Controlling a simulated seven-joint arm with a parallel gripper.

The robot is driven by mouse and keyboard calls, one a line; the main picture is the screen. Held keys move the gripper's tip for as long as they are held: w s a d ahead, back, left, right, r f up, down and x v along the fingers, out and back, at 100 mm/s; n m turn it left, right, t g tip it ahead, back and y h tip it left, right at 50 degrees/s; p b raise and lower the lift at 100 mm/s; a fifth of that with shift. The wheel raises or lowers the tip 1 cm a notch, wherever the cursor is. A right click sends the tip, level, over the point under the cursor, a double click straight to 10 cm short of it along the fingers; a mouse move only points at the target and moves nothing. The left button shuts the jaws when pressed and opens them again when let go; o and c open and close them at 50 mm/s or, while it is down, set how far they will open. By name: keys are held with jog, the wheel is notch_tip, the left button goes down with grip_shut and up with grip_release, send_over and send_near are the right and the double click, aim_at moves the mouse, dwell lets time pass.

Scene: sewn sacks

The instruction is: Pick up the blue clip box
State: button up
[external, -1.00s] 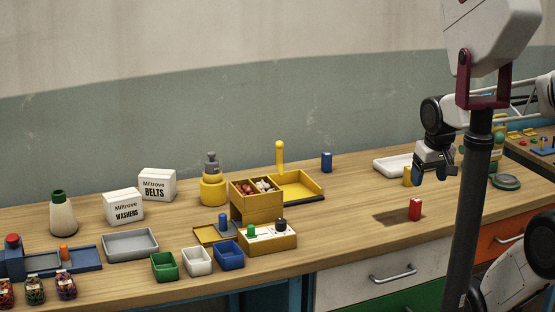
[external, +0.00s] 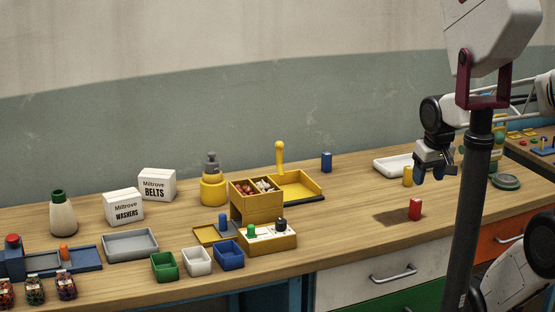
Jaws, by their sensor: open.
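A small upright blue box (external: 326,162), which looks like the blue clip box, stands on the wooden bench towards the back, near the wall. My gripper (external: 432,176) is open and hangs above the right part of the bench, well to the right of the blue box and apart from it. Nothing shows between its fingers. A red box (external: 415,209) of similar shape stands below my gripper, nearer the front edge. A similar yellow box (external: 407,176) stands just left of my gripper in the picture.
A white tray (external: 384,168) lies behind the yellow box. A yellow tray with an upright handle (external: 280,156) stands left of the blue box. Yellow bins (external: 257,214) and a blue bin (external: 229,262) are further left. The bench between the blue and red boxes is clear.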

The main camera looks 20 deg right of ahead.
jog(key=w+d+r+n+t, duration=0.15)
jog(key=w+n+t, duration=0.45)
jog(key=w, duration=1.2)
jog(key=n+t+y, duration=0.2)
jog(key=n+t, duration=0.7)
jog(key=n, duration=2.2)
send_over(329, 159)
jog(key=s, duration=0.4)
notch_tip(329, 159, down, 14)
jog(key=shift+s+d+f, duration=0.2)
jog(key=shift+d, duration=0.15)
jog(key=shift+f, duration=0.15)
notch_tip(329, 159, down, 7)
jog(key=shift+f, duration=0.2)
jog(key=shift+w+f, duration=0.15)
jog(key=shift+w, duration=0.4)
jog(key=shift+w+a, duration=0.1)
jog(key=shift+w, duration=0.2)
